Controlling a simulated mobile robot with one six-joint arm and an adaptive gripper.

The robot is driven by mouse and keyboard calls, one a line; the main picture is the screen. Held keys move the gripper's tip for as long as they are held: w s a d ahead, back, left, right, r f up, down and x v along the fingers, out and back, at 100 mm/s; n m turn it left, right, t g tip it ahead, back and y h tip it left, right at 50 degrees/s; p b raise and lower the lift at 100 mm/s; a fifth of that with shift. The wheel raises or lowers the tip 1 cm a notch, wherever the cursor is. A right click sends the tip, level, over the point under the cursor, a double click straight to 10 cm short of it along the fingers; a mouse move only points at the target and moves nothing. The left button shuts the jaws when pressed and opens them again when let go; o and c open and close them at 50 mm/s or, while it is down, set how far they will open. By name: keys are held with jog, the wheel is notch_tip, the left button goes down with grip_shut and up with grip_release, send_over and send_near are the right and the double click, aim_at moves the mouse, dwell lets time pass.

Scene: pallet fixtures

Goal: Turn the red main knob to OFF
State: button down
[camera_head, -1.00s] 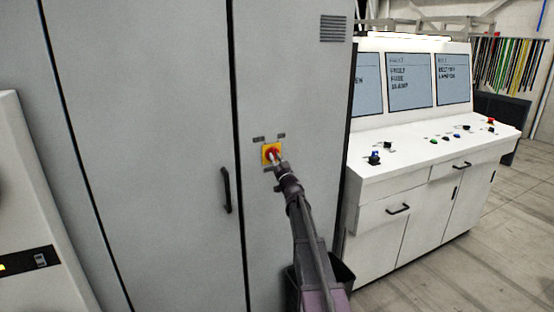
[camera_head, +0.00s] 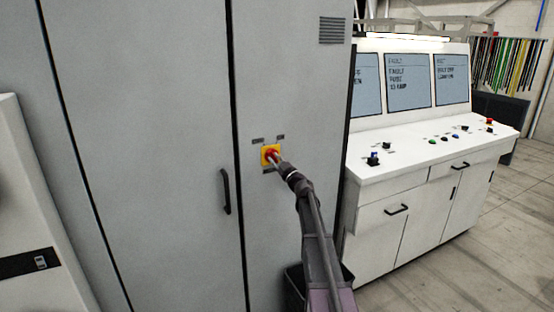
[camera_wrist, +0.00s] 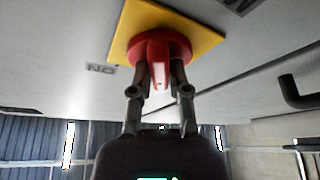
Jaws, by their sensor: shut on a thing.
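The red main knob (camera_head: 270,155) sits on a yellow square plate (camera_head: 264,149) on the grey cabinet door. In the wrist view the red knob (camera_wrist: 157,50) shows close up, with its raised grip bar pointing toward the camera, on the yellow plate (camera_wrist: 138,22). My gripper (camera_wrist: 160,80) has one finger on each side of the bar and is shut on it. In the head view my gripper (camera_head: 279,163) reaches the knob from the lower right and partly covers it. A small label reading "ON" (camera_wrist: 101,69) appears upside down beside the plate in the wrist view.
A black door handle (camera_head: 226,191) is left of the knob, and it also shows in the wrist view (camera_wrist: 297,92). A white control desk (camera_head: 430,150) with screens and buttons stands at the right. A dark bin (camera_head: 293,284) stands low by the cabinet.

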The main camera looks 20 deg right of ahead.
jog(key=c, duration=0.6)
grip_release()
jog(key=shift+f, duration=0.1)
jog(key=shift+s, duration=0.1)
